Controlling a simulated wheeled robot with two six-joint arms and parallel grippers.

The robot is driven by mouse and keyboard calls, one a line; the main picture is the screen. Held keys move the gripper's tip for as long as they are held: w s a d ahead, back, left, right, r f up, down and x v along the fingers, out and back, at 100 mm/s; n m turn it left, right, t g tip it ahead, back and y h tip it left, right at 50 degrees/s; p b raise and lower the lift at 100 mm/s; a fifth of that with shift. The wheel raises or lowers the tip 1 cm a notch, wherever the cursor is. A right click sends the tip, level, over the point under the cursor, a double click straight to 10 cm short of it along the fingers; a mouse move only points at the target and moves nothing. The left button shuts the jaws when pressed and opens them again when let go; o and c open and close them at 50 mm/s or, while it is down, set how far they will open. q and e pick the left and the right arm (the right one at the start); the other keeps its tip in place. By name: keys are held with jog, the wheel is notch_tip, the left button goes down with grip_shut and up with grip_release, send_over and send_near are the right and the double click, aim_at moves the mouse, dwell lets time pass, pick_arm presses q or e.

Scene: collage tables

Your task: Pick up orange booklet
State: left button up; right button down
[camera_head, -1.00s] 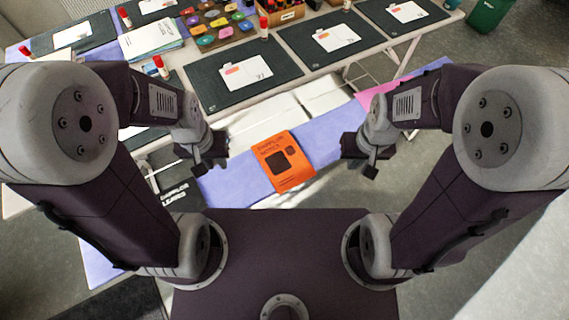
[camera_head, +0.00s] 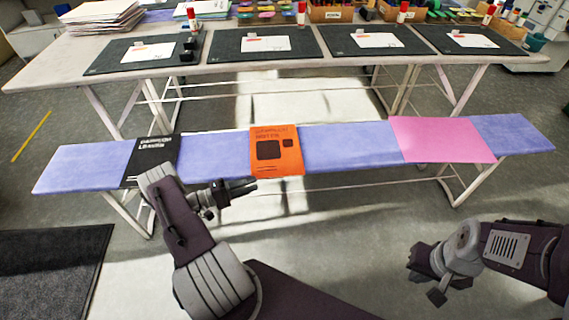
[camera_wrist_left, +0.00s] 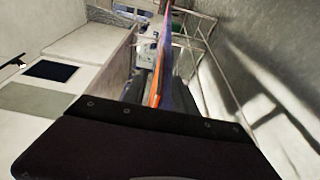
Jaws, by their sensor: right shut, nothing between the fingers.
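The orange booklet (camera_head: 277,165) lies flat on the lilac bench top (camera_head: 340,145), between a black booklet and a pink sheet. My left gripper (camera_head: 248,186) is at the bench's front edge in the head view, just left of and below the orange booklet's front left corner. I see no hold on the booklet; whether the fingers are open is unclear. In the left wrist view a thin orange edge (camera_wrist_left: 157,88) shows along the bench, seen almost edge-on. My right gripper (camera_head: 422,273) is shut and empty, low at the right, well away from the bench.
A black booklet (camera_head: 152,158) lies left of the orange one, and a pink sheet (camera_head: 440,138) lies to its right. Behind the bench stands a long table (camera_head: 60,72) with dark mats, cards and glue sticks. Bare bench lies on both sides of the orange booklet.

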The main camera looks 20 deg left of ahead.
pick_arm(q)
jog(key=x, duration=0.4)
jog(key=shift+b, duration=0.35)
jog(key=b+x, duration=0.1)
jog(key=x, duration=0.4)
jog(key=shift+d+f+b, duration=0.15)
jog(key=shift+f+b, duration=0.05)
jog(key=shift+b, duration=0.2)
grip_shut()
jog(key=shift+r, duration=0.1)
dwell(0.5)
